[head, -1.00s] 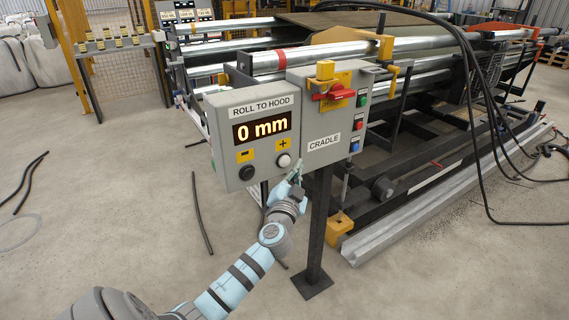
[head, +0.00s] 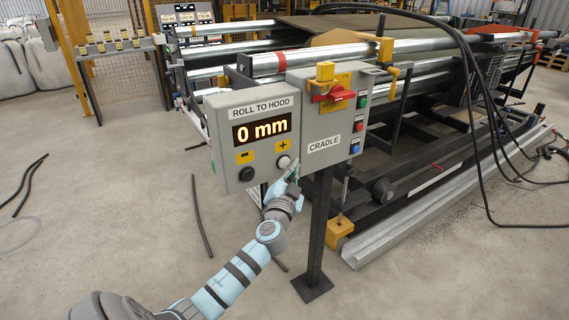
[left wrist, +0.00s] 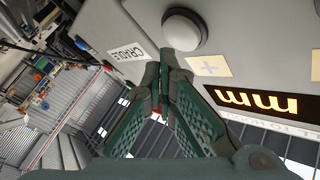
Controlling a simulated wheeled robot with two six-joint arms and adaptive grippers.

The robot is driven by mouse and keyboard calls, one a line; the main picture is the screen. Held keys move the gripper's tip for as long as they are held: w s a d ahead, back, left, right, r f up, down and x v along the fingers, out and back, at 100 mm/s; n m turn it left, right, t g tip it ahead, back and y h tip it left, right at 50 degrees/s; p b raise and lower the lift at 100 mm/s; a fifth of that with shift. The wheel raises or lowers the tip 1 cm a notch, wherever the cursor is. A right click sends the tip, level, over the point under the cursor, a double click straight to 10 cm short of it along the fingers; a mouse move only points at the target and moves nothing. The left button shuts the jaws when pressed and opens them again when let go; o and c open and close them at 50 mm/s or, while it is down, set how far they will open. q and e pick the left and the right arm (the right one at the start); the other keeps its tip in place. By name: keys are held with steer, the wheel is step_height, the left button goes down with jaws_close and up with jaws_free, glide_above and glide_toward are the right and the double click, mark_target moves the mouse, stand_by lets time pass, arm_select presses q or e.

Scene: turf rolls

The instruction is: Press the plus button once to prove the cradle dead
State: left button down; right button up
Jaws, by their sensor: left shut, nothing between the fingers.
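The plus button (head: 284,162) is a round white knob under a yellow plus label (head: 283,146) on the grey Roll to Hood box (head: 223,141). The display (head: 262,130) above it reads 0 mm. My left gripper (head: 293,172) is shut and empty, its tips just below and right of the button. In the left wrist view the green fingers (left wrist: 167,58) come together close to the white button (left wrist: 182,30). I cannot tell whether they touch it. The Cradle box (head: 325,125) carries a red handle (head: 335,92) with a yellow piece above it. My right gripper is not in view.
A black minus button (head: 247,174) sits left of the plus button. The Cradle box's side has green, red and blue buttons (head: 358,127). A dark post (head: 318,235) holds the boxes. Steel rollers (head: 310,62) stand behind, and black cables (head: 475,130) hang at the right.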

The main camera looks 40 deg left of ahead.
arm_select(q)
steer(key=shift+a, duration=0.1)
stand_by(0.6)
steer(key=shift+a, duration=0.3)
steer(key=shift+w+a+b, duration=0.2)
steer(key=shift+a+b, duration=0.2)
steer(key=shift+b, duration=0.15)
stand_by(0.4)
stand_by(0.3)
steer(key=shift+s+d, duration=0.25)
steer(key=shift+d, duration=0.55)
steer(key=shift+d, duration=0.1)
steer(key=d, duration=0.1)
steer(key=s+d, duration=0.1)
steer(key=d, duration=0.1)
steer(key=d+p, duration=0.1)
steer(key=shift+s+d, duration=0.25)
steer(key=shift+d, duration=0.05)
stand_by(0.5)
